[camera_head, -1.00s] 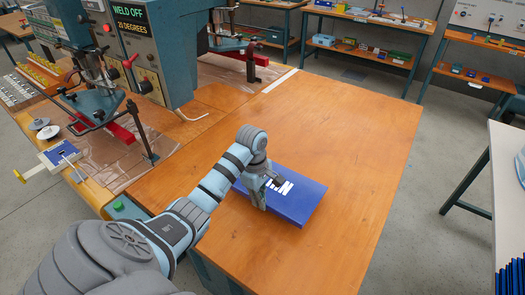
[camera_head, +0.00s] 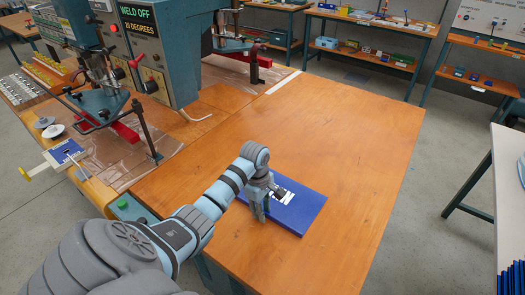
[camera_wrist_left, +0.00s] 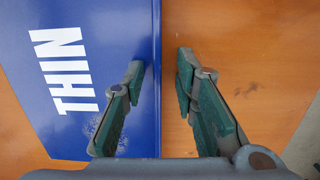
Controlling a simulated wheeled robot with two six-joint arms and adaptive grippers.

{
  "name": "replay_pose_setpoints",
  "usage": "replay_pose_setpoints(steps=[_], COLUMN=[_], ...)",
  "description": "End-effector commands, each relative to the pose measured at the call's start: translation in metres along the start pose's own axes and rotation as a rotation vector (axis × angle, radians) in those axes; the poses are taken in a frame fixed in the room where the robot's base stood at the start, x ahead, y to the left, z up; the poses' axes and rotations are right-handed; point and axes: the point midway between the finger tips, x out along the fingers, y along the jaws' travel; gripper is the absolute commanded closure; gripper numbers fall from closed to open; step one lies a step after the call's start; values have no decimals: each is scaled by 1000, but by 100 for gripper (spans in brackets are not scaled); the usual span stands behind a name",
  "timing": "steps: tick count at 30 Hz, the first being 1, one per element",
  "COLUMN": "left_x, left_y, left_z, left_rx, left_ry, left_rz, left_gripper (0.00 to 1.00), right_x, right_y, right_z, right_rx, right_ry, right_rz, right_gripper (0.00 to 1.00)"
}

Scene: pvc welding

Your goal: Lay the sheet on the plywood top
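The blue sheet (camera_head: 300,212), with white "THIN" lettering, lies flat on the orange-brown plywood top (camera_head: 345,130), near the top's front part. My left gripper (camera_head: 262,207) is at the sheet's left edge. In the left wrist view, my left gripper (camera_wrist_left: 160,75) has its two green-padded fingers spread apart. One finger is over the blue sheet (camera_wrist_left: 110,30) and the other is over the bare plywood (camera_wrist_left: 245,50), with the sheet's edge between them. Part of the sheet is hidden by the gripper in the head view. My right gripper does not show.
The welding machine (camera_head: 150,60) stands at the upper left, with clamps and brown film beside it. A white bench (camera_head: 508,170) with blue rods (camera_head: 514,278) is at the right edge. Shelved benches (camera_head: 370,45) stand behind. The plywood right of and behind the sheet is clear.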

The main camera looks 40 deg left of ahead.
Motion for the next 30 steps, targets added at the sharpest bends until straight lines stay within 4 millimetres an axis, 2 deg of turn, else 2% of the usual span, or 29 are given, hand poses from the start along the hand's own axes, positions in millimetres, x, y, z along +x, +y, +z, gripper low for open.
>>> replay_pose_setpoints(steps=[5,14,17,20,30], left_x=[-15,-96,-118,-124,-121], left_y=[1,1,0,0,0], left_z=[0,0,1,0,0], left_rx=[1,1,0,0,0], left_ry=[0,2,0,0,0], left_rz=[3,5,0,0,0], left_gripper=[74,74,74,74,74], right_x=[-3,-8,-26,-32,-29], right_y=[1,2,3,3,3], right_z=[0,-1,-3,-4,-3], right_rx=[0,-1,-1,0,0], right_ry=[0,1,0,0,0], right_rz=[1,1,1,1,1], right_gripper=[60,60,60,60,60])
